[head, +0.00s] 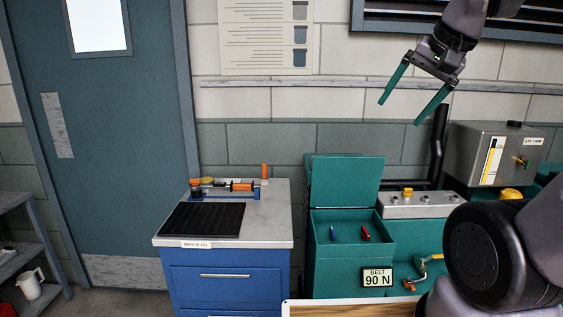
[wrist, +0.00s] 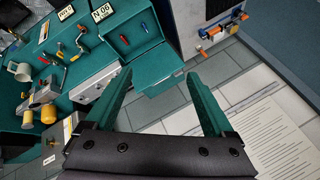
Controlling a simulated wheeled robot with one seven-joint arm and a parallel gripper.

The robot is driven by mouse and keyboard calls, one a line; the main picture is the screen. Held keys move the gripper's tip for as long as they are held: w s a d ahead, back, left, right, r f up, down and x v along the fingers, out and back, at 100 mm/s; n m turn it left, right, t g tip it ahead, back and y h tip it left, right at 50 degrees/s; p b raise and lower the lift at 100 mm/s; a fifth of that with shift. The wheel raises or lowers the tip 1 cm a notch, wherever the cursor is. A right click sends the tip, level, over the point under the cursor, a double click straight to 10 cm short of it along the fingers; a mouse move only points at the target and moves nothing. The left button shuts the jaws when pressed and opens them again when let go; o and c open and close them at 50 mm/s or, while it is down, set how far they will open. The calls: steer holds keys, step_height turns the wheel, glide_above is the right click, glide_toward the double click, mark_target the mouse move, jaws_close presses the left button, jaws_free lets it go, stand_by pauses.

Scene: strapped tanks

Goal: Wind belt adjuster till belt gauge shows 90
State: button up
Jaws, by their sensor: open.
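The belt gauge (head: 376,278) is a white plate in a dark frame on the teal machine's front and reads "BELT 90 N". It also shows upside down in the wrist view (wrist: 103,12). A small crank (head: 421,272) with an orange-red knob sits just right of the gauge, probably the belt adjuster; my arm hides what lies right of it. Cranks also show beside the gauge in the wrist view (wrist: 81,40). My gripper (head: 400,112) is open and empty, raised high before the wall, well apart from the crank. Its two teal fingers are spread in the wrist view (wrist: 158,75).
A blue cabinet (head: 228,280) with a black mat stands further left. A steel tank (head: 490,150) is at right. The air around my gripper is clear.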

steer(key=shift+s+d+n+t+h, duration=0.2)
steer(key=shift+s+n+t+h, duration=0.1)
steer(key=shift+s+n, duration=0.8)
